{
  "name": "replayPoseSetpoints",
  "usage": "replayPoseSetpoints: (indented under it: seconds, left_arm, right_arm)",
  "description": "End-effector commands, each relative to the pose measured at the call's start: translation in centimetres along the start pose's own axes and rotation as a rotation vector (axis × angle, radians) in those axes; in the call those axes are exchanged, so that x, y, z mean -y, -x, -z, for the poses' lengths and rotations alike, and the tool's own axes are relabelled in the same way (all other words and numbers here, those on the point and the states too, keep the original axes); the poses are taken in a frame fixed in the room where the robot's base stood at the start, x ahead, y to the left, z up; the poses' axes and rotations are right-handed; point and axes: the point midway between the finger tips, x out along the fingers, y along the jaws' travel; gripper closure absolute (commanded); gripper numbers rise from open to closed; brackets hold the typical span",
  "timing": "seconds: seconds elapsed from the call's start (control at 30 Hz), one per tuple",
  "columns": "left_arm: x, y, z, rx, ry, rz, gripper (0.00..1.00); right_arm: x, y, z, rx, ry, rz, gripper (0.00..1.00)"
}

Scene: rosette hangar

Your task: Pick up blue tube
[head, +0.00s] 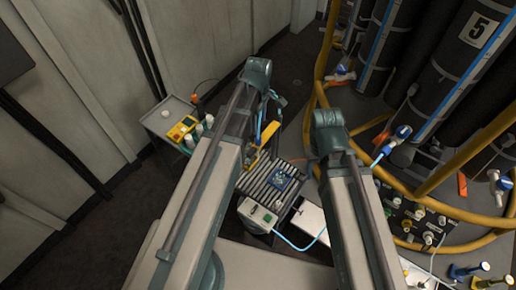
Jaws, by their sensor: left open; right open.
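A thin light-blue tube (293,244) curves from near a pale control box (258,216) with a green button toward my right arm, which hides its far end. Another short blue tube (383,153) hangs from a blue-and-white fitting (402,132) at the foot of a dark cylinder on the right. I cannot tell which one the task names. My two arms rise from the bottom of the view and bend at teal joints. Neither gripper can be made out; both seem hidden behind or below the arms. Neither blue tube is seen held.
A grey cart (158,119) carries a yellow device (182,129) and white bottles. Yellow rails (314,100) circle the dark cylinders (468,62). Open floor lies at left.

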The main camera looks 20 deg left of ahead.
Motion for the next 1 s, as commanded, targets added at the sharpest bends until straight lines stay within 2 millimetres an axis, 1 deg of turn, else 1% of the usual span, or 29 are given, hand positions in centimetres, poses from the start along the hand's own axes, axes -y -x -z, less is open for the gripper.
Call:
replayPoseSetpoints:
  seconds: [0.03, 0.13, 0.23, 0.43, 0.57, 0.67, 0.9, 1.0]
  left_arm:
    - [0.0, -1.6, 0.0, 0.000, 0.000, 0.000, 0.31]
    - [0.0, -2.9, 0.0, 0.000, 0.000, 0.000, 0.31]
    - [0.0, -3.6, 0.0, 0.000, -0.001, 0.000, 0.31]
    - [0.0, -3.5, 0.0, 0.000, -0.001, 0.000, 0.31]
    - [0.0, -4.1, 0.0, 0.000, -0.001, 0.000, 0.31]
    - [0.1, -5.0, 0.0, 0.000, -0.001, 0.000, 0.31]
    - [0.2, -8.1, 0.0, 0.000, -0.001, 0.000, 0.31]
    - [0.2, -8.8, 0.0, -0.001, 0.000, -0.001, 0.31]
  right_arm:
    - [0.1, -1.6, 0.1, 0.000, 0.002, -0.001, 0.50]
    - [0.3, -2.9, 0.2, 0.000, 0.002, -0.001, 0.50]
    - [0.3, -3.6, 0.2, 0.000, 0.001, -0.001, 0.50]
    - [0.3, -3.5, 0.2, 0.000, 0.001, 0.000, 0.50]
    - [0.4, -4.1, 0.2, 0.000, 0.001, 0.000, 0.50]
    - [0.5, -5.0, 0.3, 0.000, 0.000, 0.000, 0.50]
    - [0.8, -8.1, 0.5, 0.000, -0.001, 0.000, 0.50]
    - [0.8, -8.8, 0.5, 0.000, -0.001, 0.000, 0.50]
